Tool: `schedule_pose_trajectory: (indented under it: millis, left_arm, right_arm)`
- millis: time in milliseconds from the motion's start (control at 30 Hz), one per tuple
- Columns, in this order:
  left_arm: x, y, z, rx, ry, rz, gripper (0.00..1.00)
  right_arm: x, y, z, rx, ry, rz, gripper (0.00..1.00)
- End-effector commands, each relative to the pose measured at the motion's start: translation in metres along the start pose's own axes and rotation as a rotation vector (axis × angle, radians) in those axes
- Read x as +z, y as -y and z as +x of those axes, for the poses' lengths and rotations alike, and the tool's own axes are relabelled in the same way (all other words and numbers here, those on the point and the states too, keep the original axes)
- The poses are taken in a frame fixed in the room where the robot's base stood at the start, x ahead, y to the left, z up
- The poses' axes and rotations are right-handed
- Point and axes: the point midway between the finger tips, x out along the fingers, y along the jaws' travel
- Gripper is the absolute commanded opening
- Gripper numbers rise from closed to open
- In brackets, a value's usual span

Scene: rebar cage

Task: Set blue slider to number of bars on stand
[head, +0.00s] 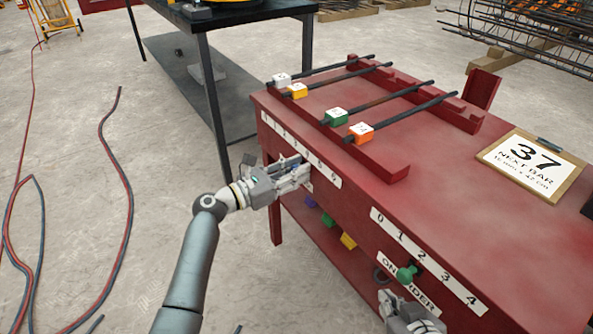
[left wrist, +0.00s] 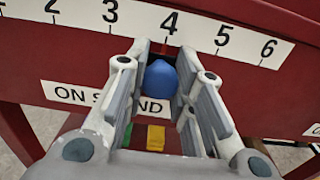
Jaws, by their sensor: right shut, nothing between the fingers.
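The red stand (head: 330,105) carries several dark bars (head: 395,95) on its top, with white, yellow, green and orange tags at their near ends. The blue slider (left wrist: 160,78) shows in the left wrist view, below the number 4 of the scale (left wrist: 197,35), over the "ON STAND" label (left wrist: 85,97). My left gripper (head: 298,172) is at the stand's front face. My right gripper (head: 408,310) is shut and empty at the bottom of the head view.
A green knob (head: 406,273) sits on a second scale (head: 425,258), just beyond my right gripper. Coloured blocks (head: 348,241) are on the lower shelf. A dark table (head: 215,100) stands behind.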

Motion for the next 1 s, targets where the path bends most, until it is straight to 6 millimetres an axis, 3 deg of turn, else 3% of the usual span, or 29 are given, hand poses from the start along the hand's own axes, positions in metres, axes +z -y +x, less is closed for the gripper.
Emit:
schedule_pose_trajectory:
  millis: [33, 167, 567, 667, 1000]
  left_arm:
    - [-0.001, 0.0, 0.0, 0.0, -0.001, 0.0, 0.31]
    - [0.0, 0.0, 0.0, 0.0, -0.001, 0.0, 0.47]
    - [-0.001, 0.0, -0.006, 0.001, -0.001, 0.001, 0.47]
    - [-0.001, 0.0, -0.018, 0.002, -0.001, 0.001, 0.47]
    - [-0.001, 0.0, -0.089, 0.0, -0.004, 0.002, 0.47]
  right_arm:
    - [0.0, 0.0, 0.0, 0.0, 0.0, 0.0, 0.0]
    - [0.0, 0.0, 0.0, 0.0, -0.001, 0.0, 0.0]
    - [0.001, 0.001, 0.0, -0.002, 0.002, -0.001, 0.0]
    - [0.001, 0.001, 0.0, -0.001, 0.001, 0.0, 0.0]
    - [0.0, 0.0, 0.0, -0.001, 0.0, 0.0, 0.0]
